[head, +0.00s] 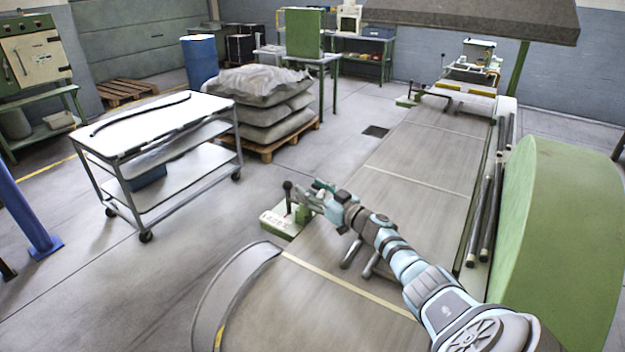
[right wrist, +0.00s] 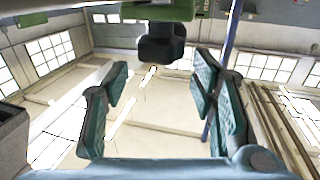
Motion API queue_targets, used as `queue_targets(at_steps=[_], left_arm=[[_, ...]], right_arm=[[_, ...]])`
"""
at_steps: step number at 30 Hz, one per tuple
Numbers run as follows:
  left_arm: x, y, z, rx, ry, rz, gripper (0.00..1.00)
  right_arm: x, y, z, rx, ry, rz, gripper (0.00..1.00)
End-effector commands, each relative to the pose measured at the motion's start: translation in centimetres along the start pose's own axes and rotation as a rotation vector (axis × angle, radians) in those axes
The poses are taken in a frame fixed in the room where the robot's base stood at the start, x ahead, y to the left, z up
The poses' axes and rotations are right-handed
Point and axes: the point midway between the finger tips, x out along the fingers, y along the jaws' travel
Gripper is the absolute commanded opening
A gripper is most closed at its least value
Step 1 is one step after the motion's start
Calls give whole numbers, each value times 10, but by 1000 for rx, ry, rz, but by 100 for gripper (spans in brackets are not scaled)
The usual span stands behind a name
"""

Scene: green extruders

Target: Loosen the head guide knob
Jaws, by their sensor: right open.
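My right gripper (head: 312,192) reaches over the extruder bed (head: 390,205) to a small green block (head: 285,222) at the bed's left edge. A dark round knob on a short stem (head: 287,186) stands at this block, just left of the fingers. In the right wrist view, the two teal-padded fingers are wide apart and empty (right wrist: 158,108). A black knob (right wrist: 161,45) shows beyond the fingertips, roughly centred between them, under a green part (right wrist: 158,10). I cannot tell for certain that both views show the same knob. My left gripper is out of view.
A white cart (head: 165,125) with a dark hose (head: 140,113) stands at left. Sacks (head: 262,100) lie on a pallet behind it. Dark bars (head: 485,205) and a large green housing (head: 560,235) lie right of my arm. A curved grey guard (head: 228,295) is in front.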

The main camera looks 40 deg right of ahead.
Motion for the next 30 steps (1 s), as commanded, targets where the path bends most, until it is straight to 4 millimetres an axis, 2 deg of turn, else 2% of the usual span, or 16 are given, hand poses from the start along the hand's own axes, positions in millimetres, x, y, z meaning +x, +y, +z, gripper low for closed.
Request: queue_targets(at_steps=[3,6,9,13,21,23,26,30], left_arm=[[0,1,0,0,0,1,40],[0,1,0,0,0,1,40],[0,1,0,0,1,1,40],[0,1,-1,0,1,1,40],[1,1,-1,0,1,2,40],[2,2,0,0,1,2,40],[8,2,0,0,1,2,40],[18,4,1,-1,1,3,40]], right_arm=[[-1,-1,-33,-8,4,-2,52],[0,-1,-57,-9,3,-1,52],[0,0,-72,-5,1,0,52],[0,0,-78,-2,1,0,52],[0,-4,-78,17,8,-9,52],[0,-15,-79,70,29,-36,52],[-2,-48,-86,253,104,-130,52],[-20,-102,-116,680,288,-320,52]])
